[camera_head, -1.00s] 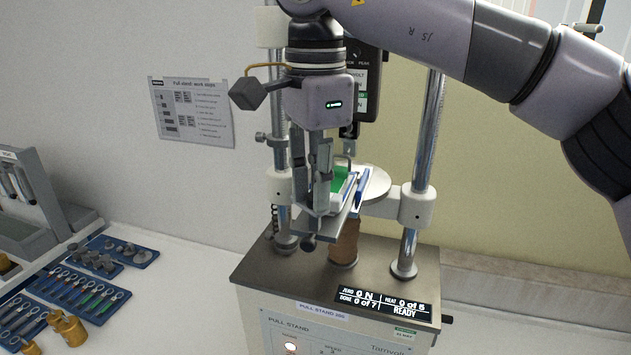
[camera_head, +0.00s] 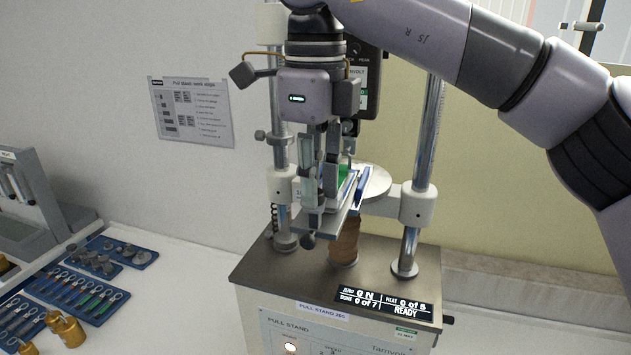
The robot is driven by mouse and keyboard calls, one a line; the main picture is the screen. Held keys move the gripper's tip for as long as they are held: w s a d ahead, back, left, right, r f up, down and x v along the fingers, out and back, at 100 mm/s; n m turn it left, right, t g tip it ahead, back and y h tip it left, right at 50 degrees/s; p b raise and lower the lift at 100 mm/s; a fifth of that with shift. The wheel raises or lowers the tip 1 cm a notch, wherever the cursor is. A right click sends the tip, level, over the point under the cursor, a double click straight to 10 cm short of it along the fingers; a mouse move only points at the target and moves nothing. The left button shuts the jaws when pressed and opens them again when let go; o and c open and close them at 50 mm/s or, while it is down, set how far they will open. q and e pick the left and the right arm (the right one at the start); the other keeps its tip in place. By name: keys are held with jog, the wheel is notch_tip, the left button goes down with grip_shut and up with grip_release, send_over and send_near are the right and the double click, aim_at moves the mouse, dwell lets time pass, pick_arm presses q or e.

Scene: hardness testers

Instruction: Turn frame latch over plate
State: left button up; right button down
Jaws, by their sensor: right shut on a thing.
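My right gripper (camera_head: 318,196) points down in front of the pull stand (camera_head: 300,268). Its fingers are close together at the near left end of the frame (camera_head: 338,220), shut on a part there that they mostly hide; I take it for the latch. A green plate (camera_head: 343,177) shows partly behind the fingers, with a blue strip (camera_head: 360,187) along its right side. How far the latch lies over the plate cannot be told. My left gripper is not in view.
Chrome columns (camera_head: 424,150) stand on both sides of the frame, with a round white disc (camera_head: 372,182) behind it. Blue trays (camera_head: 66,290) with small parts and brass weights (camera_head: 66,328) lie at the left. White bench between them and the stand is clear.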

jog(key=shift+m, duration=0.7)
jog(key=c, duration=1.5)
grip_release()
jog(key=shift+o, duration=0.2)
jog(key=shift+r, duration=0.1)
notch_tip(320, 180, up, 12)
